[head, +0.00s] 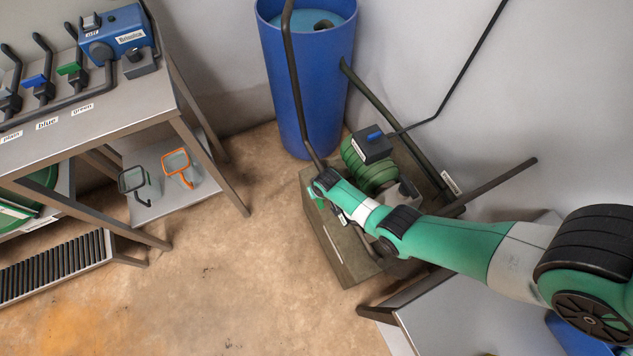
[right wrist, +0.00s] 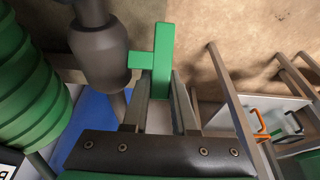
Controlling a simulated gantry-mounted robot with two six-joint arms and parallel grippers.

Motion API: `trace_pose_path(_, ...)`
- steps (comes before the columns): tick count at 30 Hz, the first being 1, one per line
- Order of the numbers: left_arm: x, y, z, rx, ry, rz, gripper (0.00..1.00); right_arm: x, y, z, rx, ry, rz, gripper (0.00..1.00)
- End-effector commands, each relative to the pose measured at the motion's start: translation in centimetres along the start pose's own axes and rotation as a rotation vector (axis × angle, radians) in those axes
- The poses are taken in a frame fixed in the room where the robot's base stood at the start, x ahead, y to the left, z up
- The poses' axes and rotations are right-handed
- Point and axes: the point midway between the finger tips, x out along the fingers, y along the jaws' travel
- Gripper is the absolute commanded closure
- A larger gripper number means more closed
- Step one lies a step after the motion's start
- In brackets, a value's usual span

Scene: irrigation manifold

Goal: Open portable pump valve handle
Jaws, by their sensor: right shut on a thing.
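The portable pump (head: 367,172), with a green ribbed body, sits on a box-like olive base at the right of the head view. Its ribbed side also shows at the left of the right wrist view (right wrist: 32,100). The green valve handle (right wrist: 161,55) stands beside a dark grey pipe fitting (right wrist: 98,50), joined to it by a short green stub. My right gripper (right wrist: 160,88) is shut on the handle, with one finger on each side of it. In the head view my right arm hides most of the handle. My left gripper is in neither view.
A tall blue barrel (head: 308,85) of water stands behind the pump, with a dark pipe running down its front. A metal table (head: 135,95) with valves and a blue pump is at the left. The brown floor between is clear.

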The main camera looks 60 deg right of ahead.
Motion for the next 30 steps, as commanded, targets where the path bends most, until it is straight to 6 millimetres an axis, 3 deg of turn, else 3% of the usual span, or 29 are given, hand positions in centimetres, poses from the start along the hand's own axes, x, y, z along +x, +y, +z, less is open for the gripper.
trace_pose_path(15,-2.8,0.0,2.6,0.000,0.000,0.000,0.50,1.3,0.0,-0.1,0.000,-0.274,-0.001,1.00)
trace_pose_path(29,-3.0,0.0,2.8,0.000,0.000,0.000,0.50,0.6,0.0,-0.1,0.000,-0.312,0.000,1.00)
trace_pose_path(30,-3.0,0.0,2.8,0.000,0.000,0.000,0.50,0.6,0.0,-0.1,0.000,-0.312,0.000,0.71)
